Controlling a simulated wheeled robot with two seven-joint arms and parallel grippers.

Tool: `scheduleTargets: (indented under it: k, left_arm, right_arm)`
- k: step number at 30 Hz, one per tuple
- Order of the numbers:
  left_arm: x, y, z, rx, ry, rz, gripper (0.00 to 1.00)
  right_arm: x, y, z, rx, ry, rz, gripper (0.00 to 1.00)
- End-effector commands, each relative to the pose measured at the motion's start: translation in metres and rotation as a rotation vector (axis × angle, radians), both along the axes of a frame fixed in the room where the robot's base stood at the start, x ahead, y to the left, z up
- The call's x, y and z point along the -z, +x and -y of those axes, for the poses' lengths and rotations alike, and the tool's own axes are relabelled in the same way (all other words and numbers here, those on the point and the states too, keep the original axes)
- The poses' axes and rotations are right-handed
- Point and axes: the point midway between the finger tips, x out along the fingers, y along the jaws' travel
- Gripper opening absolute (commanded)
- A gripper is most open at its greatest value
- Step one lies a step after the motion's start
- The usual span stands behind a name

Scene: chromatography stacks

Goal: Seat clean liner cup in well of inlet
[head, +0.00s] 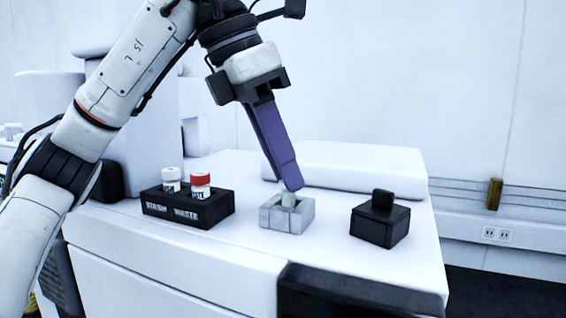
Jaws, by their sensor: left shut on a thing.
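My left gripper (287,186) comes down from above with its long purple fingers. It is shut on a small pale greenish-white liner cup (288,200). The cup is at the opening of the light grey square inlet block (287,218) on the white instrument top. The cup's lower part is hidden by the block's walls, so how deep it sits in the well cannot be told. My right gripper is out of view.
A black rack (188,211) labelled WASH and WASTE holds a white-capped vial (171,180) and a red-capped vial (200,185) to the left. A black block with a knob (380,222) stands to the right. A raised white panel (345,168) lies behind the inlet.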

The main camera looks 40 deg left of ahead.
Motion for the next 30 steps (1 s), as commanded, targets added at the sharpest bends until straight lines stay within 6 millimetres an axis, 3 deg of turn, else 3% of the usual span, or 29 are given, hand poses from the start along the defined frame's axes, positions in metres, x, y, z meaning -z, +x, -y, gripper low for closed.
scheduleTargets:
  k: [14,15,18,25,28,30]
  left_arm:
    - [0.0085,0.0,-0.0003,-0.001,0.0,0.0,0.0]
    - [0.0085,0.0,-0.0003,-0.001,0.0,0.0,0.19]
    - [0.0085,0.0,-0.0003,-0.001,0.0,0.0,0.36]
    - [0.0085,0.0,-0.0003,-0.001,0.0,0.0,0.39]
    - [0.0085,0.0,-0.0003,0.0,0.0,0.0,0.55]
    - [0.0085,0.0,-0.0003,-0.001,0.0,0.0,0.55]
  right_arm:
    - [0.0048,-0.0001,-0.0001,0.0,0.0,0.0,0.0]
    - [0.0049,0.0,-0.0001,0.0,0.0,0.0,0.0]
    - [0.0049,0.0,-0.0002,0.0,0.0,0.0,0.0]
    - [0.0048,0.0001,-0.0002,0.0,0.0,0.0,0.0]
    - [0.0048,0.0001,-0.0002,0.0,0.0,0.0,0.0]
    - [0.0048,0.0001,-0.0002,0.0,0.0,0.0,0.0]
